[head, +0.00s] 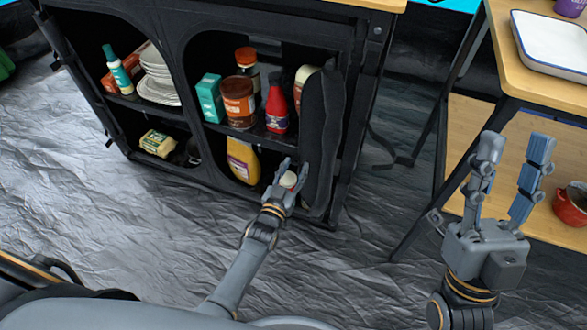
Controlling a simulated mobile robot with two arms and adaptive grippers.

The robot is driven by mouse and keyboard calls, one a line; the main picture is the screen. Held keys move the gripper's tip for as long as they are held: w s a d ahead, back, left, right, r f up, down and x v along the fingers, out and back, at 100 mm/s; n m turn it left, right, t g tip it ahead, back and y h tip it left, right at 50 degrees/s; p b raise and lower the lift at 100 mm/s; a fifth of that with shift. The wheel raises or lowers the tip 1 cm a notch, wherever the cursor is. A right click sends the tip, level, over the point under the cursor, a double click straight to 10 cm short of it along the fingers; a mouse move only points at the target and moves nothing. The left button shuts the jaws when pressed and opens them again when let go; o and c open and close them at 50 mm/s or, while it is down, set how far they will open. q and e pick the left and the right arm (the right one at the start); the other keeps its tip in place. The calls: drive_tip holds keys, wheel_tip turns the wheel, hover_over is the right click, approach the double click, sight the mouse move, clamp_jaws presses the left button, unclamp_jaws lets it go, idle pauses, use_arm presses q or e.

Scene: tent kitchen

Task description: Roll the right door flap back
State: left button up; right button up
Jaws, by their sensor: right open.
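The right door flap (322,135) is a black, thick upright bundle along the right side of the cabinet's right opening. Its outer edge lies by the cabinet's right post, and the shelves left of it are exposed. My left gripper (294,167) is at the flap's lower left edge, with its two fingers apart. One finger is close to the flap; I cannot tell whether it touches. My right gripper (514,147) is open and empty, fingers pointing up, in front of the wooden table at the right.
The black cabinet (185,50) holds a red bottle (277,105), a brown jar (238,100), a teal box (210,98), a yellow bottle (243,160) and plates (158,78). A wooden table (500,50) with a white tray (553,45) stands right. A red pot (571,205) sits on its lower shelf.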

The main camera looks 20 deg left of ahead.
use_arm(q)
drive_tip(key=shift+o, duration=0.7)
drive_tip(key=shift+s, duration=0.2)
drive_tip(key=s+a, duration=0.1)
drive_tip(key=s, duration=1)
drive_tip(key=shift+s, duration=0.35)
